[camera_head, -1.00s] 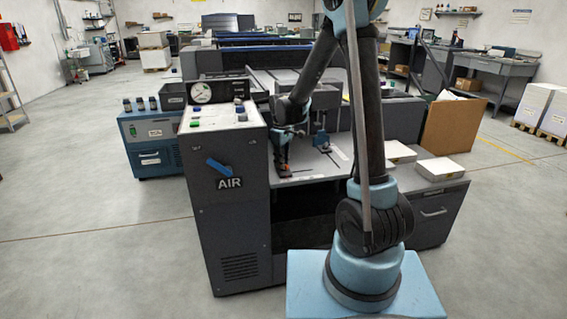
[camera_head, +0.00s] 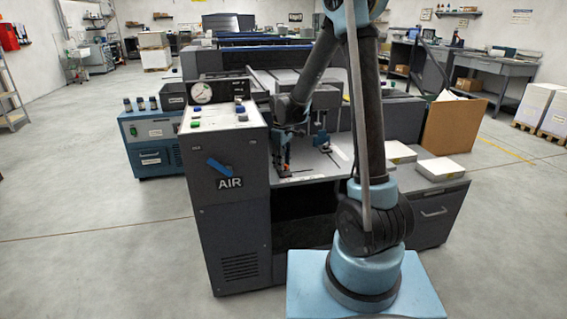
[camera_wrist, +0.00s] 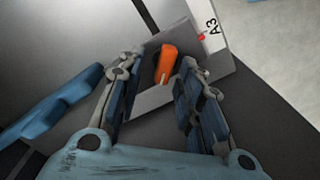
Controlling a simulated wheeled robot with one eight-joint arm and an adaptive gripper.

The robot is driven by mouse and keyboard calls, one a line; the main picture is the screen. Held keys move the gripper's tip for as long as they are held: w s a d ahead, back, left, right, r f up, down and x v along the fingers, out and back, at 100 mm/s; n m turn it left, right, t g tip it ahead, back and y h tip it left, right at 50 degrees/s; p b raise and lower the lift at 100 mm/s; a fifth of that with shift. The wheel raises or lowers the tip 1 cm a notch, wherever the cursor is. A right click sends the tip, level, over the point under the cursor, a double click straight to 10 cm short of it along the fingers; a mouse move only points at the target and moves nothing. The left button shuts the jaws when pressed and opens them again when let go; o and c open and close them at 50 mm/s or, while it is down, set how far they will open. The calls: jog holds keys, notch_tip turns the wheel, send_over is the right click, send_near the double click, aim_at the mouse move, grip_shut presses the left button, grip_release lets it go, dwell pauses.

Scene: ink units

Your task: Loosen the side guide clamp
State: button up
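The side guide clamp shows as an orange lever (camera_wrist: 166,63) on a grey plate in the wrist view, upright and slightly tilted in the picture. In the head view it is a small orange spot (camera_head: 286,174) at the front left of the machine's feed table (camera_head: 307,172). My gripper (camera_wrist: 155,82) is open, with one finger on each side of the lever in the picture. A gap shows between the lever and both fingers, so no grip is seen. In the head view my gripper (camera_head: 283,157) is over the table's left edge, its fingers too small to read.
The grey cabinet with a blue AIR lever (camera_head: 218,166) stands close at the left of my gripper. A second dark and blue fitting (camera_head: 322,143) stands to the right on the table. A scale marked A3 (camera_wrist: 211,30) lies beyond the orange lever.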

jog(key=shift+r, duration=0.15)
notch_tip(320, 180, up, 12)
jog(key=shift+f, duration=0.2)
dwell(0.4)
jog(key=s+d+r+m+t, duration=0.1)
jog(key=s+d+r+m, duration=0.15)
jog(key=s+d, duration=0.55)
jog(key=s+d+r+m, duration=0.1)
jog(key=s+d+m, duration=0.3)
jog(key=s+d, duration=0.45)
jog(key=s+d+f+m, duration=0.2)
jog(key=s+d+f, duration=0.1)
jog(key=s, duration=0.5)
jog(key=s+d+f+m+t, duration=0.1)
jog(key=s+d+f+m, duration=0.2)
jog(key=s+f, duration=0.3)
jog(key=shift+s+d+m, duration=0.35)
jog(key=shift+s+d, duration=0.1)
jog(key=shift+s, duration=0.4)
